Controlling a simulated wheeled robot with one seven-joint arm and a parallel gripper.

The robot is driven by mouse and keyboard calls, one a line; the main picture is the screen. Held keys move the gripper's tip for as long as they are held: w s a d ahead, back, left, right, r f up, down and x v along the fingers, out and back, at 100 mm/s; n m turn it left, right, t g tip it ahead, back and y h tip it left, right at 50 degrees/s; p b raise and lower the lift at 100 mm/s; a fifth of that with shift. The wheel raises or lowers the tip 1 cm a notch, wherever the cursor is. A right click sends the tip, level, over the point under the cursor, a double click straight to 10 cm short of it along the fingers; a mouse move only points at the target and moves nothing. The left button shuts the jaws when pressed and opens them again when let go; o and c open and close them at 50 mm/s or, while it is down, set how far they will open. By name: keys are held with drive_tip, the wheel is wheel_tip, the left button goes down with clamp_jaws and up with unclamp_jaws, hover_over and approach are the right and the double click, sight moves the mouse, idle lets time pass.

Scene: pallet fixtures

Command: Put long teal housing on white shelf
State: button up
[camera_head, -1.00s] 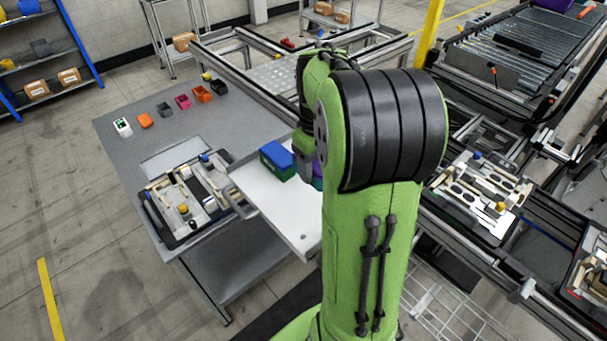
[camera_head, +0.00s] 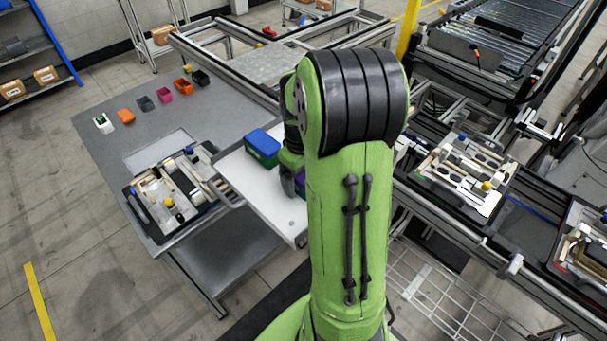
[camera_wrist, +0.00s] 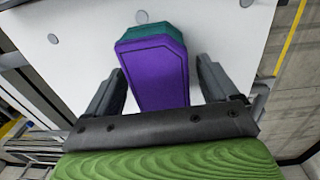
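The long teal housing (camera_wrist: 150,33) has a purple top (camera_wrist: 155,75) and shows in the wrist view between my fingers, over the white shelf (camera_wrist: 85,50). Most of its teal body is hidden under the purple part. My gripper (camera_wrist: 162,68) is open, with a finger on each side and a visible gap on the right. My arm hides the rest. Contact between the housing and shelf is hard to see.
A blue-topped green box (camera_head: 262,148) stands on the shelf to the left of my arm. A fixture tray (camera_head: 170,195) lies on the grey table (camera_head: 120,150) with several small coloured bins behind. Another fixture tray (camera_head: 462,175) stands on the conveyor at right.

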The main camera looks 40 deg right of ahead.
wheel_tip(320, 180, up, 12)
drive_tip(key=p, duration=0.2)
drive_tip(key=s+a+r+t, duration=0.1)
drive_tip(key=s+a+r, duration=0.1)
drive_tip(key=a, duration=0.4)
drive_tip(key=s+a+r+t, duration=0.1)
drive_tip(key=s+a+r, duration=0.15)
drive_tip(key=a, duration=0.35)
drive_tip(key=s+a+f+t+b, duration=0.3)
drive_tip(key=s+a+f+b, duration=0.1)
drive_tip(key=s+a+f, duration=0.2)
drive_tip(key=shift+s+a+y, duration=0.3)
drive_tip(key=shift+s+a, duration=0.25)
drive_tip(key=shift+s, duration=0.65)
drive_tip(key=shift+f, duration=0.1)
